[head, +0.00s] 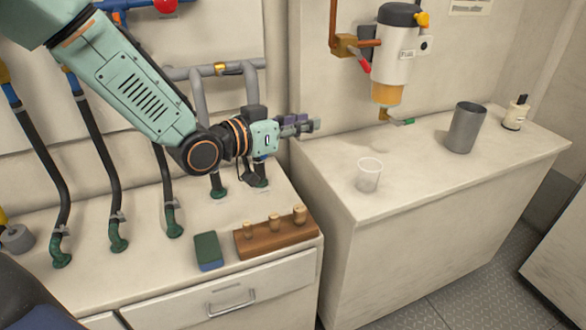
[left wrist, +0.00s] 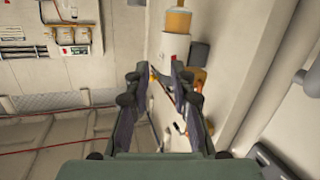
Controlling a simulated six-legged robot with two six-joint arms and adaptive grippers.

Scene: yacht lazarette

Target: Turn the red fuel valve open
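A red-handled lever valve (head: 364,66) sits on a brass body in the copper pipe, beside the white fuel filter (head: 396,55) on the back wall. Its handle slants down to the right. My left gripper (head: 314,124) is below and to the left of the valve, apart from it, pointing right. In the left wrist view my left gripper (left wrist: 157,75) has its fingers spread with nothing held between them. The filter, with its amber bowl (left wrist: 177,22), shows beyond the fingers there. I cannot make out the red handle clearly in that view. My right gripper is not in view.
On the right counter (head: 420,190) stand a clear cup (head: 369,175), a grey metal cup (head: 465,127) and a small bottle (head: 516,113). A red knob (head: 165,5) is on the blue pipe. A wooden peg block (head: 275,235) lies below my arm.

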